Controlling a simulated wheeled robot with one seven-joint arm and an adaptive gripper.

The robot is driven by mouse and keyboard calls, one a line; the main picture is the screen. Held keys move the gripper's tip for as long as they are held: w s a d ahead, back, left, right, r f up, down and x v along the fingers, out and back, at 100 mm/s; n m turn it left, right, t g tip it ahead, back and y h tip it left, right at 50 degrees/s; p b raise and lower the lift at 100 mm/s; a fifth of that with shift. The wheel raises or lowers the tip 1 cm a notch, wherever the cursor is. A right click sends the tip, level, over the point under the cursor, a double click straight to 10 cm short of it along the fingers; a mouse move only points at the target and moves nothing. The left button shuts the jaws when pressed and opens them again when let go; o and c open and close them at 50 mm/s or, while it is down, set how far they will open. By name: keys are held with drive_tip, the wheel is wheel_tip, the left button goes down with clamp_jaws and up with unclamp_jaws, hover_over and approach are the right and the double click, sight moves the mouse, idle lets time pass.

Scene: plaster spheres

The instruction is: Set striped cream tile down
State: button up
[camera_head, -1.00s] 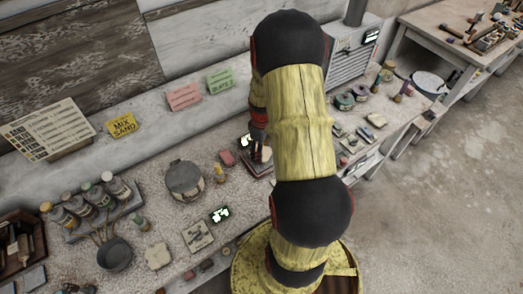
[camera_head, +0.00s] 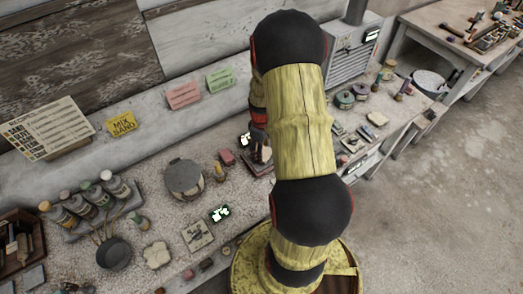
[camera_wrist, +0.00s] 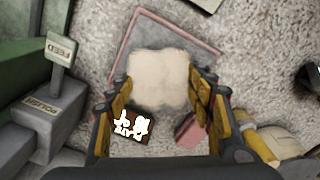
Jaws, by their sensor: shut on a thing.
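The cream tile (camera_wrist: 158,78) is pale, with a ragged outline, and sits between my fingertips in the wrist view. I cannot make out stripes on it. My gripper (camera_wrist: 160,88) is shut on it, with a finger at its left and right sides. Behind the tile is a flat square tray (camera_wrist: 205,48) with a pinkish rim; I cannot tell whether the tile touches it. In the head view, my gripper (camera_head: 259,148) is small and partly hidden by my arm, over the tray (camera_head: 256,171) on the bench.
Close by are a dark tile with white marks (camera_wrist: 130,125), a pink block (camera_wrist: 190,131) and a yellowish bottle (camera_wrist: 278,144). A grey-green machine (camera_wrist: 45,105) stands at the wrist view's left.

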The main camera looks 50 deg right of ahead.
drive_tip(key=shift+f, duration=0.25)
drive_tip(key=o, duration=1.4)
drive_tip(key=shift+o, duration=0.2)
drive_tip(key=shift+r+p, duration=1.35)
drive_tip(key=shift+r, duration=0.7)
